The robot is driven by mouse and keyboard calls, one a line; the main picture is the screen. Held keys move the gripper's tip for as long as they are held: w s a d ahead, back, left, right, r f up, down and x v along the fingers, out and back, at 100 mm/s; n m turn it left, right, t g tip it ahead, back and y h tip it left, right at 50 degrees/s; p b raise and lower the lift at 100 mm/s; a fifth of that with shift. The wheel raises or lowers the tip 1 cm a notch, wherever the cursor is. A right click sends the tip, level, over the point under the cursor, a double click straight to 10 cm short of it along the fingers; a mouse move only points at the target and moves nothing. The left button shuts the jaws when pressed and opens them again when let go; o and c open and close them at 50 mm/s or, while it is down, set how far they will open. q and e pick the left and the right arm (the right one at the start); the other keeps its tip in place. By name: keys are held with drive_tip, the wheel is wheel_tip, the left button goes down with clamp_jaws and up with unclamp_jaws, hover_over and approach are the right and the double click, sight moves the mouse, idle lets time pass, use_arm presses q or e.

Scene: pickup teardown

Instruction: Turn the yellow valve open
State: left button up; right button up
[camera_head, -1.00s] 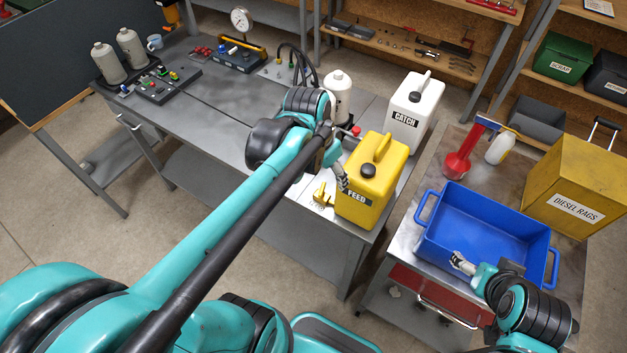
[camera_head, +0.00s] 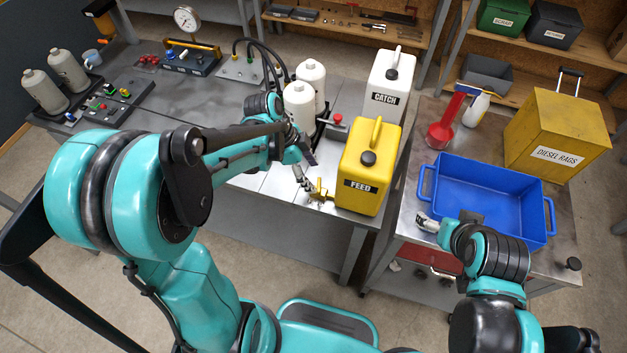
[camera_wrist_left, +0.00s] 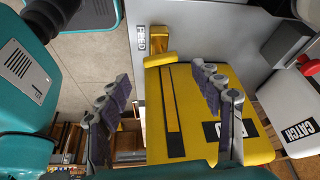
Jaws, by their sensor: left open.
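The yellow valve (camera_head: 320,190) is a small yellow tap on the grey bench, just left of the foot of the yellow FEED jug (camera_head: 368,160). My left gripper (camera_head: 311,174) is open, its fingers pointing down just above and left of the valve. In the left wrist view the valve (camera_wrist_left: 158,48) shows beside a small FEED label, beyond the spread, empty fingertips (camera_wrist_left: 160,72). I see no contact with the valve. My right gripper (camera_head: 432,222) is at the front left of the blue tray; its finger opening is not clear.
A white CATCH jug (camera_head: 388,85) stands behind the yellow jug. White filter canisters (camera_head: 300,105) and a red-handled valve (camera_head: 337,119) are close behind my left gripper. The blue tray (camera_head: 546,218) and yellow DIESEL RAGS box (camera_head: 560,125) are on the right cart.

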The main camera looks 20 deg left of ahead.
sight(318, 184)
use_arm(q)
drive_tip(key=x, duration=0.3)
drive_tip(key=shift+a+b, duration=0.25)
drive_tip(key=shift+b, duration=0.05)
drive_tip(key=shift+d+f, duration=0.4)
drive_tip(key=shift+f, duration=0.2)
drive_tip(key=shift+a, duration=0.1)
drive_tip(key=c, duration=1.2)
drive_tip(key=shift+o, duration=0.2)
